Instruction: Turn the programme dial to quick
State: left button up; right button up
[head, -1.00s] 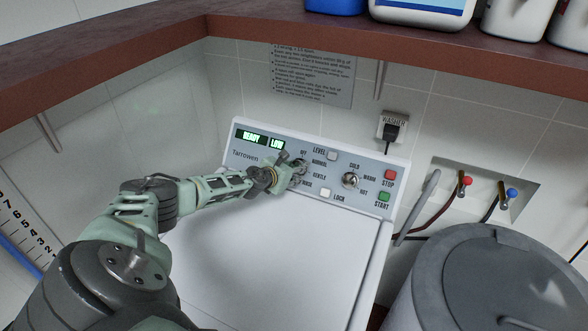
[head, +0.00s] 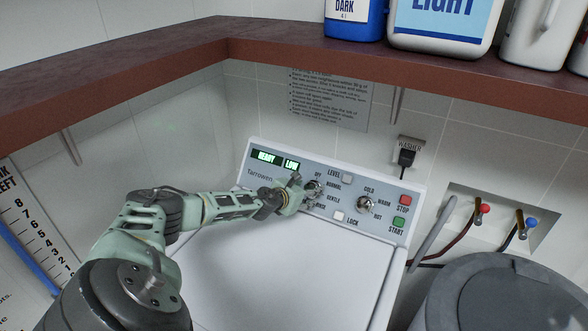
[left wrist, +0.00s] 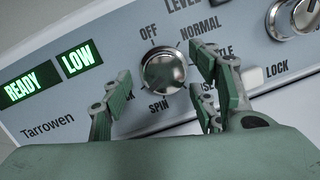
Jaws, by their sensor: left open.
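The programme dial (left wrist: 166,71) is a round silver knob on the washer's grey-blue panel. In the left wrist view OFF, NORMAL and SPIN are legible around it; other labels, one ending in K at lower left, are partly covered by my fingers. I cannot make out where its pointer stands. My right gripper is not in view.
The lit display (head: 277,159) reads READY and LOW. A temperature dial (head: 366,205), red STOP button (head: 405,200) and green START button (head: 399,223) are to the right. A brown shelf (head: 330,55) with bottles hangs above. A grey lidded bin (head: 505,290) stands at right.

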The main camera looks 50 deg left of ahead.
pick_arm(q)
jog(key=v, duration=1)
jog(key=shift+s+r, duration=0.2)
jog(key=shift+s, duration=0.1)
